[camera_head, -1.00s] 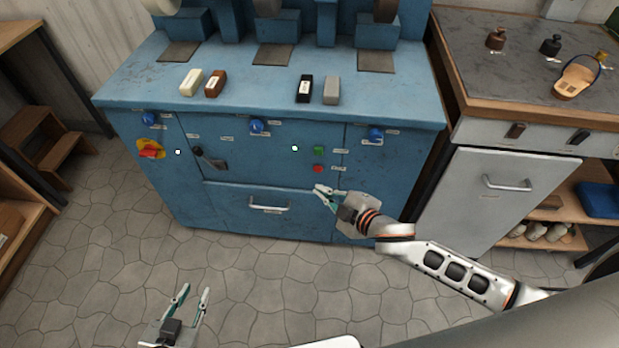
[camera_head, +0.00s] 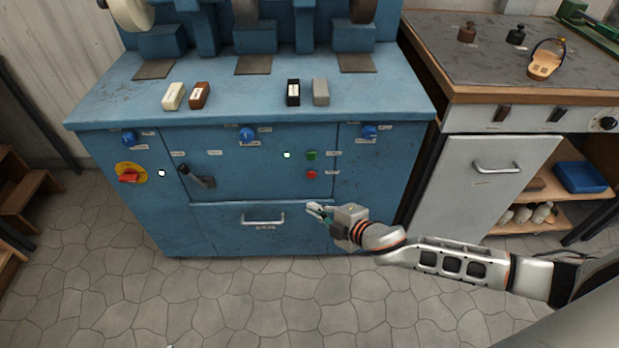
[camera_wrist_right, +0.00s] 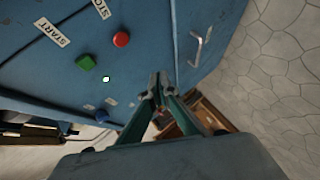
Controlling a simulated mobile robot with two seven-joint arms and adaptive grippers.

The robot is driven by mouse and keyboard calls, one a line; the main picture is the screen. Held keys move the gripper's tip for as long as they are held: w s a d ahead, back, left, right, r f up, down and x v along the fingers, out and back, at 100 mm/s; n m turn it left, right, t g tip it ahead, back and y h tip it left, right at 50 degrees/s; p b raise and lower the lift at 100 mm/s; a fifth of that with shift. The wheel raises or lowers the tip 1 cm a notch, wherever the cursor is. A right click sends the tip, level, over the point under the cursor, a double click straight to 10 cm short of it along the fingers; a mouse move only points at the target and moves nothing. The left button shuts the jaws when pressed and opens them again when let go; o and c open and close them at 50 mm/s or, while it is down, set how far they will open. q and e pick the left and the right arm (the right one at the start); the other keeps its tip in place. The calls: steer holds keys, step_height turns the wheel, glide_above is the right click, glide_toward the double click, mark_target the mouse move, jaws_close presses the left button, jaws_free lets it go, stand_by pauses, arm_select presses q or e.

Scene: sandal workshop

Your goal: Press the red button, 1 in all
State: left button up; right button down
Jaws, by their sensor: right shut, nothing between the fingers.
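The red button (camera_head: 311,174) is a small round button on the front of the blue machine (camera_head: 250,222), just below the green button (camera_head: 311,155). In the right wrist view the red button (camera_wrist_right: 121,39) shows at the upper middle, by a STOP label (camera_wrist_right: 101,8). The green button (camera_wrist_right: 86,62) is by a START label (camera_wrist_right: 52,32). My right gripper (camera_head: 314,210) is shut and empty, in front of the machine and lower than the red button in the picture. Its fingertips (camera_wrist_right: 159,80) are apart from the button. My left gripper is not in view.
A red rotary switch on a yellow plate (camera_head: 130,174), a black lever (camera_head: 197,177) and blue knobs (camera_head: 246,135) are on the same front. A drawer handle (camera_head: 263,219) is near my right gripper. A grey cabinet (camera_head: 490,185) stands to the right. The stone floor (camera_head: 240,300) is clear.

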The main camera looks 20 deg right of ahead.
mark_target(311, 174)
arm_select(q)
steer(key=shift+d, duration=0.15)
